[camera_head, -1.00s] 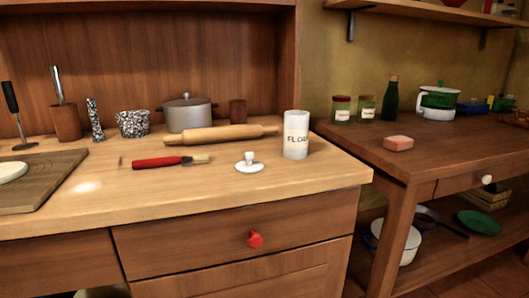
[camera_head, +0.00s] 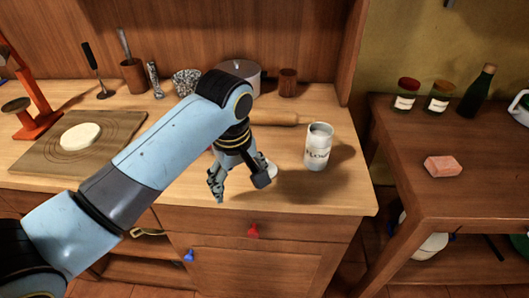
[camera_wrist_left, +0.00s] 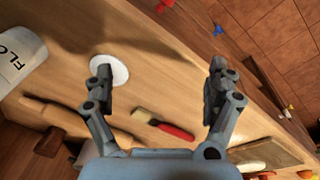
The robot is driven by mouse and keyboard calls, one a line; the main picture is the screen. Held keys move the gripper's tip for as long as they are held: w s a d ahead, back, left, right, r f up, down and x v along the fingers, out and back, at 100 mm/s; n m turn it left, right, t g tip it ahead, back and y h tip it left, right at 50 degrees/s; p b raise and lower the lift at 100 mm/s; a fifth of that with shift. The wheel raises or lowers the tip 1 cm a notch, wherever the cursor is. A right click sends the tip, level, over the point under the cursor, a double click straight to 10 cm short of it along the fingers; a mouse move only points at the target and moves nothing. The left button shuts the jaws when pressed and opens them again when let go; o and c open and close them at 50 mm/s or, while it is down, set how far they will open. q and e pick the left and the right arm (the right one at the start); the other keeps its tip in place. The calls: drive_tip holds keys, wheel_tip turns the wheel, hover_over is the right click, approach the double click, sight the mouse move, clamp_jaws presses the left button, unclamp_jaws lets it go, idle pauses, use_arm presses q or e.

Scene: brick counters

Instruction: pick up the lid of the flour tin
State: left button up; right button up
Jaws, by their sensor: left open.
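The lid of the flour tin is a white disc on the counter; in the head view my left gripper mostly hides it and a sliver of the lid (camera_head: 271,169) shows. In the left wrist view the lid (camera_wrist_left: 120,72) lies by one fingertip, which covers part of it; its knob is hidden. The white flour tin (camera_head: 318,148) stands upright to the right, and its side (camera_wrist_left: 22,62) shows in the wrist view. My left gripper (camera_head: 238,188) is open and empty near the counter's front, pointing down. My right gripper is not in view.
A red-handled brush (camera_wrist_left: 165,126) lies on the counter, and a rolling pin (camera_head: 275,118) lies behind the lid. A cutting board (camera_head: 40,160) with a white piece is at left. A pot (camera_head: 240,70) stands at the back.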

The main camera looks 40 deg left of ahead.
use_arm(q)
drive_tip(key=w+r+n, duration=0.2)
drive_tip(key=w+n, duration=0.1)
drive_tip(key=w+r+n+g, duration=0.1)
drive_tip(key=w+r+n, duration=0.1)
drive_tip(key=w+n, duration=0.2)
drive_tip(key=w+r+n, duration=0.2)
drive_tip(key=w+n, duration=0.1)
drive_tip(key=shift+w+a+n+h, duration=0.3)
drive_tip(key=shift+w+a, duration=0.05)
drive_tip(key=shift+a, duration=0.05)
drive_tip(key=shift+w+f, duration=0.1)
drive_tip(key=shift+f, duration=0.25)
wheel_tip(320, 180, down, 10)
drive_tip(key=shift+r+p, duration=0.1)
drive_tip(key=shift+p, duration=0.25)
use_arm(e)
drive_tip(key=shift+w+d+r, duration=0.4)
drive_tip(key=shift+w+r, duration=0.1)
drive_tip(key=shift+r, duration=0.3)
use_arm(q)
drive_tip(key=shift+n, duration=0.3)
drive_tip(key=c, duration=1.1)
drive_tip(key=shift+o, duration=0.2)
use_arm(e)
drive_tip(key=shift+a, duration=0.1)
